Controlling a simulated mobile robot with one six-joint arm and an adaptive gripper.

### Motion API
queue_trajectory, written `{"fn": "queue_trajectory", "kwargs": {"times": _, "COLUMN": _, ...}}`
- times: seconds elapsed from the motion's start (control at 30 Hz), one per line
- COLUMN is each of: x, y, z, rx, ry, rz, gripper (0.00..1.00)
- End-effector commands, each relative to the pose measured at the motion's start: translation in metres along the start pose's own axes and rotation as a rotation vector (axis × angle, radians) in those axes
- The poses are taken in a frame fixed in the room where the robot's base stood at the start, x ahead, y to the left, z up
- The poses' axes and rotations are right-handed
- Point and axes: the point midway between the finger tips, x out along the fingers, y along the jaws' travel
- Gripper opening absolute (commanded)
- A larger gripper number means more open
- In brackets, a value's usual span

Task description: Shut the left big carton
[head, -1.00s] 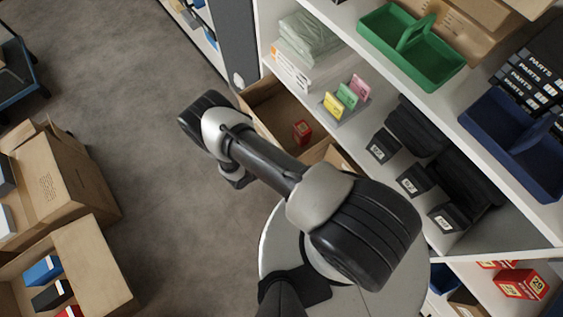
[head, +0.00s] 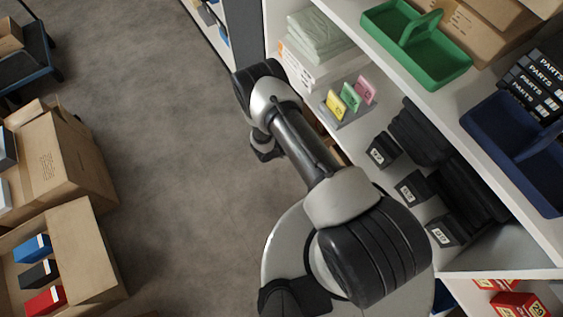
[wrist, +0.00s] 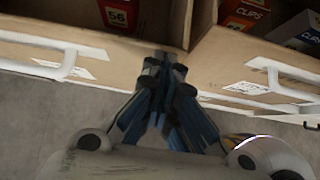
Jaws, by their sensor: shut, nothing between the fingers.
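Two open cartons with front handles sit side by side in the wrist view. The left big carton (wrist: 110,72) is brown, with a pale handle and white label on its front, and holds a red box marked 56 (wrist: 118,14). My gripper (wrist: 163,62) is shut and empty, its fingertips overlapping the inner end of the left carton's front near the divider. I cannot tell whether they touch it. In the head view my arm covers most of the cartons and the gripper; only a brown sliver shows beside the arm.
The right carton (wrist: 225,60) holds boxes marked CLIPS (wrist: 245,12). In the head view, shelves with a green caddy (head: 425,60) and black bins stand on the right. Open cartons (head: 85,250) with several boxes stand at lower left. Grey floor (head: 180,150) between is clear.

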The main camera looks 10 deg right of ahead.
Motion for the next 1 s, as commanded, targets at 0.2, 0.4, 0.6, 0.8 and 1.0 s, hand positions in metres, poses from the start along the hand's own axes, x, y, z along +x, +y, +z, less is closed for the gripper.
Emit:
{"fn": "queue_trajectory", "kwargs": {"times": 0.2, "x": 0.024, "y": 0.001, "z": 0.024, "rx": 0.003, "ry": -0.002, "rz": 0.001, "gripper": 0.0}}
{"fn": "queue_trajectory", "kwargs": {"times": 0.4, "x": 0.032, "y": 0.002, "z": 0.033, "rx": 0.002, "ry": -0.002, "rz": 0.003, "gripper": 0.0}}
{"fn": "queue_trajectory", "kwargs": {"times": 0.6, "x": 0.034, "y": 0.002, "z": 0.035, "rx": 0.002, "ry": -0.004, "rz": 0.004, "gripper": 0.0}}
{"fn": "queue_trajectory", "kwargs": {"times": 0.8, "x": 0.034, "y": 0.002, "z": 0.036, "rx": 0.003, "ry": -0.006, "rz": 0.003, "gripper": 0.0}}
{"fn": "queue_trajectory", "kwargs": {"times": 1.0, "x": 0.031, "y": 0.005, "z": 0.033, "rx": 0.003, "ry": -0.007, "rz": 0.004, "gripper": 0.0}}
